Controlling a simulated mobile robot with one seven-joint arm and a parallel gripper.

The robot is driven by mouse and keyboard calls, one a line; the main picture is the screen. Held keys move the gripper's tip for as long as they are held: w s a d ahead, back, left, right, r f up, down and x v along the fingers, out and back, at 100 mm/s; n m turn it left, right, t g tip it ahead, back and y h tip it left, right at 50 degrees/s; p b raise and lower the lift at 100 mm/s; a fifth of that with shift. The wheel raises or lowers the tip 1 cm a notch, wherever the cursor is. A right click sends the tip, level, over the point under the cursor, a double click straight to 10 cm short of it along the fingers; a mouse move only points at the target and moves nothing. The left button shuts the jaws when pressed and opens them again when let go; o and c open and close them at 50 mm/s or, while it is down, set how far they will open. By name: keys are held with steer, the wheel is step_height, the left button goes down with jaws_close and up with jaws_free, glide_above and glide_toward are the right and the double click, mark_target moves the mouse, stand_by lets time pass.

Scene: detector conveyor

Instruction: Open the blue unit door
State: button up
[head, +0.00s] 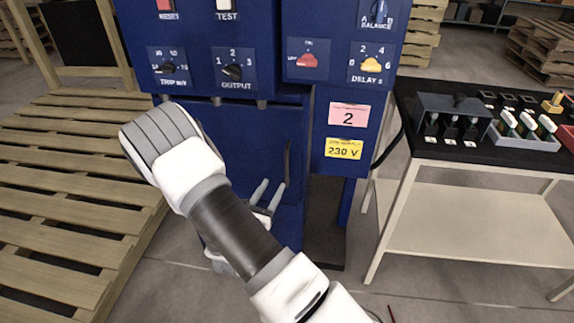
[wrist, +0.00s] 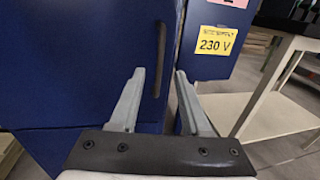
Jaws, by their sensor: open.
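The blue unit (head: 300,18) stands upright in front of me, with knobs and switches on its upper panels. Its blue door (wrist: 75,65) is below the panels and looks closed. A dark vertical handle (wrist: 159,58) is near the door's right edge; it also shows in the head view (head: 287,164). In the head view my gripper (head: 268,194) is partly hidden behind my arm. I cannot tell whether a finger touches the door.
A pink label (head: 348,115) and a yellow 230 V label (head: 343,149) are on the panel right of the door. A table (head: 440,157) with a switch box (head: 455,117) and a tray stands at right. Wooden pallets (head: 75,190) lie at left. Grey floor is free in front.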

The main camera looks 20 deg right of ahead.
mark_target(286, 164)
steer(key=b+x, duration=0.2)
steer(key=x, duration=1)
steer(key=shift+c, duration=0.2)
jaws_close()
steer(key=shift+s, duration=0.1)
stand_by(0.8)
